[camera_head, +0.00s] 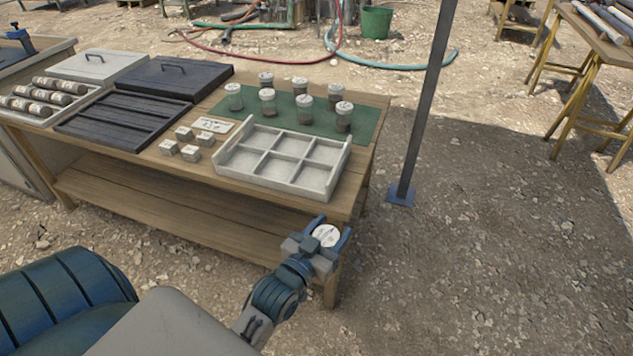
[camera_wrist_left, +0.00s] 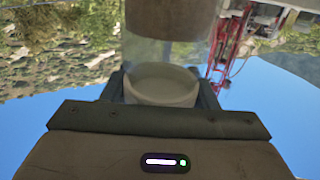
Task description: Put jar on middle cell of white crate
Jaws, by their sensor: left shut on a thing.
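My left gripper (camera_head: 325,238) is shut on a jar with a round white lid (camera_head: 327,235), held in front of the table's near right corner, apart from the crate. In the left wrist view the jar's clear wall, pale lid (camera_wrist_left: 163,85) and brown contents show between the fingers. The white crate (camera_head: 243,177) lies on the table, up and left of the gripper. It has two rows of three cells, and all look empty. My right gripper is not in view.
Several similar jars (camera_head: 268,101) stand on a green mat (camera_head: 366,125) behind the crate. Small pale blocks (camera_head: 190,153) and a label card (camera_head: 213,125) lie left of it. A black tray (camera_head: 120,122) is further left. A metal post (camera_head: 425,100) stands right of the wooden table (camera_head: 150,170).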

